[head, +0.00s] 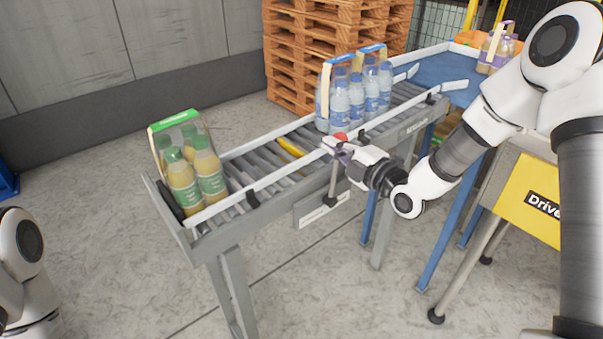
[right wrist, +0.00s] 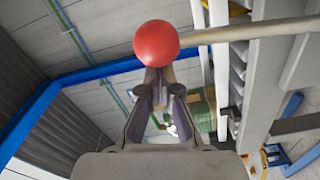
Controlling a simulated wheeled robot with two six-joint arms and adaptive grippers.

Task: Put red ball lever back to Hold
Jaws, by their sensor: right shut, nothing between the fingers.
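The red ball (head: 340,137) of the lever shows just at the tips of my right gripper (head: 333,147), beside the conveyor's near rail. In the right wrist view the red ball (right wrist: 156,43) sits just past the tips of my right gripper (right wrist: 158,76), and its pale rod (right wrist: 250,32) runs off to the right. The fingers are shut with nothing between them. I cannot tell whether they touch the ball. In the head view the grey lever rod (head: 334,180) stands roughly upright below the gripper. No Hold label is readable. My left gripper is out of view.
The roller conveyor (head: 240,215) carries a pack of green-labelled bottles (head: 190,170) at the near end and packs of blue-labelled bottles (head: 355,95) farther along. A yellow piece (head: 290,147) shows among the rollers. A yellow "Drive" panel (head: 528,200) stands at right, pallets (head: 320,45) behind.

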